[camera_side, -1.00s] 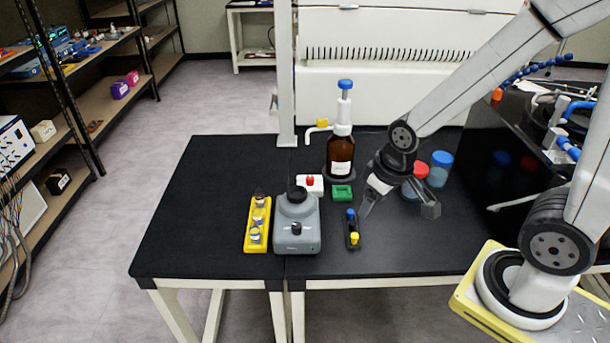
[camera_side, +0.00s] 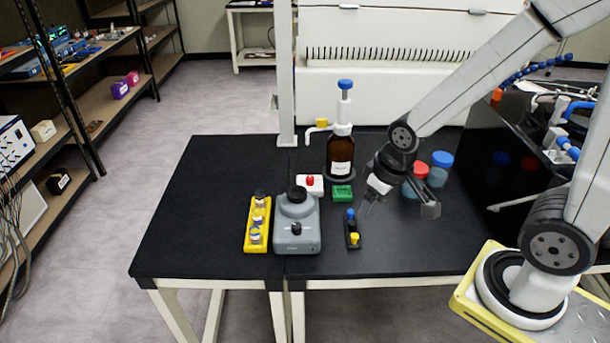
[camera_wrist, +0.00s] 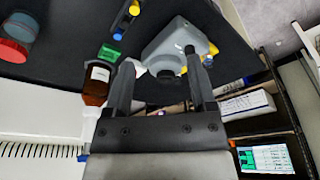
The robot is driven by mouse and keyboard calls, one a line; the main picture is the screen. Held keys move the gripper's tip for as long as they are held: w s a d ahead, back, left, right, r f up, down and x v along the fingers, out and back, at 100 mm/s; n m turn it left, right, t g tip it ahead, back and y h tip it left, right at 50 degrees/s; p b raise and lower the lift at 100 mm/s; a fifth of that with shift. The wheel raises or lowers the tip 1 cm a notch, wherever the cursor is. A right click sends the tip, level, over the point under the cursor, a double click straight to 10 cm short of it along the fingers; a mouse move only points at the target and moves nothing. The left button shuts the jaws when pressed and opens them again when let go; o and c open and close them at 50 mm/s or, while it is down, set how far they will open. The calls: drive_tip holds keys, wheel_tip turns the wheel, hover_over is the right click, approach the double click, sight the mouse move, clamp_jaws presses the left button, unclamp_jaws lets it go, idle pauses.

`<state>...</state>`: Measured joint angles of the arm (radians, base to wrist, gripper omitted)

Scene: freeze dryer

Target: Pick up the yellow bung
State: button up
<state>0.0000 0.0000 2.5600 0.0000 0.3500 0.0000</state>
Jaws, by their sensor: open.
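The yellow bung (camera_side: 354,238) sits at the front end of a small black holder (camera_side: 351,228), with a blue bung (camera_side: 350,214) behind it. In the wrist view the yellow bung (camera_wrist: 134,9) is near the top edge, on the same black holder. My gripper (camera_side: 401,208) is open and empty, above the table to the right of the holder and apart from it. In the wrist view the two fingers (camera_wrist: 158,68) stand wide apart, with the grey mixer seen between and beyond them.
A grey mixer (camera_side: 297,228) and a yellow vial rack (camera_side: 257,226) stand left of the holder. A green block (camera_side: 342,193), a white block with a red top (camera_side: 310,184) and a brown bottle (camera_side: 340,157) stand behind. Red-capped and blue-capped jars (camera_side: 440,168) are behind my gripper.

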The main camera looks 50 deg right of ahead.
idle(0.3)
drive_tip(key=m+g+y, duration=0.3)
drive_tip(key=m+y, duration=0.2)
drive_tip(key=m, duration=1.3)
approach(355, 235)
drive_tip(key=a+f, duration=0.1)
drive_tip(key=shift+a+f+h, duration=0.15)
drive_tip(key=shift+a+f, duration=0.15)
drive_tip(key=shift+f, duration=0.3)
drive_tip(key=shift+a+f+h, duration=0.15)
drive_tip(key=shift+a+f, duration=0.15)
drive_tip(key=shift+f, duration=0.35)
drive_tip(key=shift+x, duration=2.6)
drive_tip(key=shift+s, duration=0.1)
